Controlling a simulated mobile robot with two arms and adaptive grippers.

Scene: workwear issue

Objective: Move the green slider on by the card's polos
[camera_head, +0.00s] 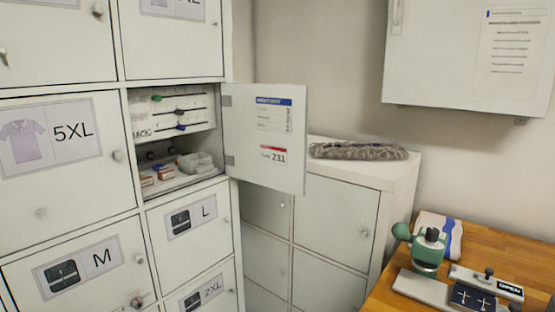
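The green slider (157,98) sits at the left part of the top dark rail on a white slider board (144,121) inside an open locker compartment. Two blue-purple sliders (180,112) are on the rails below it. A card (275,115) with a blue header hangs on the inside of the open locker door (236,138). Its small lines are too small to read. A label with a red band and the number 231 (273,155) is below it. Neither of my grippers is in view.
Below the board are a clear tray (195,163) and small boxes (148,180). The open door juts out to the right of the compartment. A locker label (60,136) shows a polo and 5XL. A wooden table (385,290) holds a green press (428,250).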

